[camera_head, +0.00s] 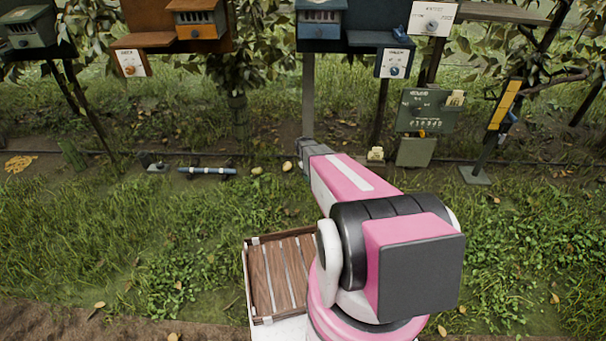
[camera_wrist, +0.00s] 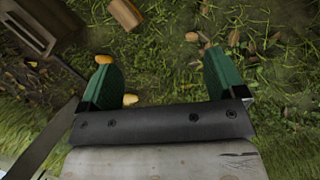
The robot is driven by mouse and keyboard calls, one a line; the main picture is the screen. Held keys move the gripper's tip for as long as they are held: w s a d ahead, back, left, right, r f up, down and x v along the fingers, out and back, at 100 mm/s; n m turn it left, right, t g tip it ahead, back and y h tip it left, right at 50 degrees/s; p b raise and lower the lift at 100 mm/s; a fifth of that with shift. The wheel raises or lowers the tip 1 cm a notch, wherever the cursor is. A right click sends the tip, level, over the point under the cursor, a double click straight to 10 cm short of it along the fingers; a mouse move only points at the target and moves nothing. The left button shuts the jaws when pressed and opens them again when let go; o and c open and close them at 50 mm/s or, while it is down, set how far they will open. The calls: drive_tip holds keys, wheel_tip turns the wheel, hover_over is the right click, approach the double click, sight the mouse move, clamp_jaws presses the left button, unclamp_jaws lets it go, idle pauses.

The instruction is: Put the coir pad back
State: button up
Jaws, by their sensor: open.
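I cannot pick out a coir pad with certainty. In the wrist view a small brown block (camera_wrist: 126,14) lies on the grass at the top edge, beyond my fingertips; its material is unclear. In the head view a flat yellow tangled thing (camera_head: 19,163) lies on the ground at the far left; I cannot tell if it is coir. My gripper (camera_wrist: 158,60) is open, its two green fingers wide apart, with only grass and leaves between them.
A wooden slatted crate (camera_head: 248,286) stands beside my arm, looking empty where visible. Pears (camera_head: 257,170) and a blue bar (camera_head: 207,171) lie ahead. Orange (camera_head: 196,25) and blue (camera_head: 320,25) boxes stand on posts behind. A green board (camera_head: 428,111) is at right. Grass at left is open.

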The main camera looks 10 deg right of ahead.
drive_tip(key=s+a+r+m+y, duration=0.1)
drive_tip(key=s+a+r+m, duration=0.3)
drive_tip(key=s+r, duration=0.8)
drive_tip(key=s+a+r+m+y, duration=0.1)
drive_tip(key=s+a+r+m, duration=0.4)
drive_tip(key=s+r, duration=0.7)
drive_tip(key=a, duration=0.2)
drive_tip(key=shift+s+a+r+t+y, duration=0.3)
drive_tip(key=shift+a+t+y, duration=0.1)
